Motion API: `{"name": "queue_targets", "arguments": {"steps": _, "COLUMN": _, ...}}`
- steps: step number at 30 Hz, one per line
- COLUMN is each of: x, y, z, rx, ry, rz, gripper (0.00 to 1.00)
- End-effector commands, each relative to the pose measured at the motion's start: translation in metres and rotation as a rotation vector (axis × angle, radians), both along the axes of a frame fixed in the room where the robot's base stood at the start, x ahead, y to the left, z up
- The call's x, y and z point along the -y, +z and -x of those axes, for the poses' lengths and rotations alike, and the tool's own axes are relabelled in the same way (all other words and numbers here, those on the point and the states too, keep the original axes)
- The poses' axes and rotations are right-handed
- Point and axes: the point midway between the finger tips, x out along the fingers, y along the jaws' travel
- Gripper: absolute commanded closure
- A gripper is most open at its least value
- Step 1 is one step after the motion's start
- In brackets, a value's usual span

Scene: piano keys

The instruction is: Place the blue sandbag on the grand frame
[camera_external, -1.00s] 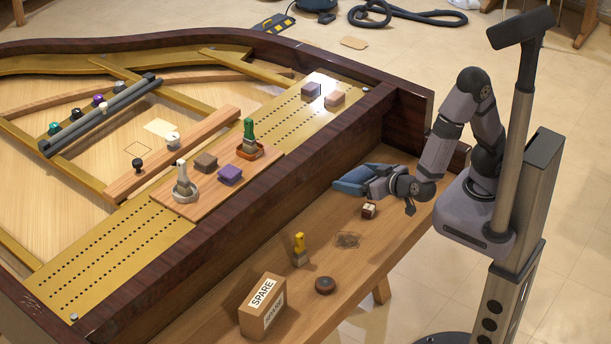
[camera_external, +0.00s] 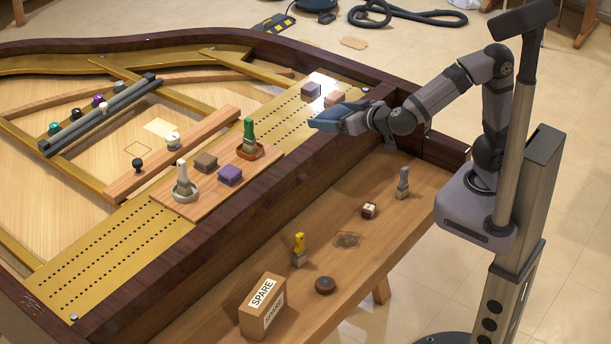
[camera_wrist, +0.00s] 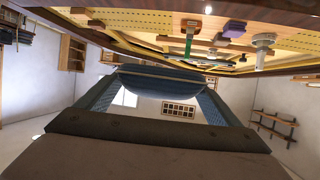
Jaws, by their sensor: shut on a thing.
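The blue sandbag (camera_wrist: 162,82) spans the space between my two fingers in the wrist view. In the external view it shows as a blue shape (camera_external: 333,120) at the end of my arm, hard to tell apart from the fingers. My gripper (camera_external: 342,117) is shut on it and holds it up near the piano's front wall, towards its right end. The grand frame (camera_external: 110,248) is the gold plate with rows of holes inside the dark wooden case. The bag looks raised, apart from the frame; its exact height is hard to tell.
A wooden board (camera_external: 190,205) carries brushes and blocks. The dark case wall (camera_external: 240,205) separates the frame from the bench (camera_external: 350,270), which holds a SPARE box (camera_external: 262,305) and small tools.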

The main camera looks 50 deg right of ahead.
Motion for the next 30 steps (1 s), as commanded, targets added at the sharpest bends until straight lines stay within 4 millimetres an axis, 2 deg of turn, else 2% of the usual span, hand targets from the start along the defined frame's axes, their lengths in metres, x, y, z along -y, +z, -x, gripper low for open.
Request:
{"name": "queue_targets", "arguments": {"steps": 1, "x": 0.001, "y": 0.014, "z": -0.017, "rx": 0.003, "ry": -0.001, "rz": -0.001, "gripper": 0.47}}
{"name": "queue_targets", "arguments": {"steps": 6, "x": 0.005, "y": 0.038, "z": -0.081, "rx": 0.002, "ry": 0.039, "rz": 0.0, "gripper": 0.47}}
{"name": "queue_targets", "arguments": {"steps": 11, "x": 0.023, "y": 0.045, "z": -0.141, "rx": -0.002, "ry": 0.092, "rz": 0.004, "gripper": 0.47}}
{"name": "queue_targets", "arguments": {"steps": 15, "x": 0.047, "y": 0.037, "z": -0.182, "rx": -0.003, "ry": 0.13, "rz": 0.004, "gripper": 0.47}}
{"name": "queue_targets", "arguments": {"steps": 21, "x": 0.077, "y": 0.021, "z": -0.212, "rx": -0.003, "ry": 0.155, "rz": 0.001, "gripper": 0.47}}
{"name": "queue_targets", "arguments": {"steps": 30, "x": 0.124, "y": -0.003, "z": -0.239, "rx": -0.002, "ry": 0.168, "rz": 0.002, "gripper": 0.47}}
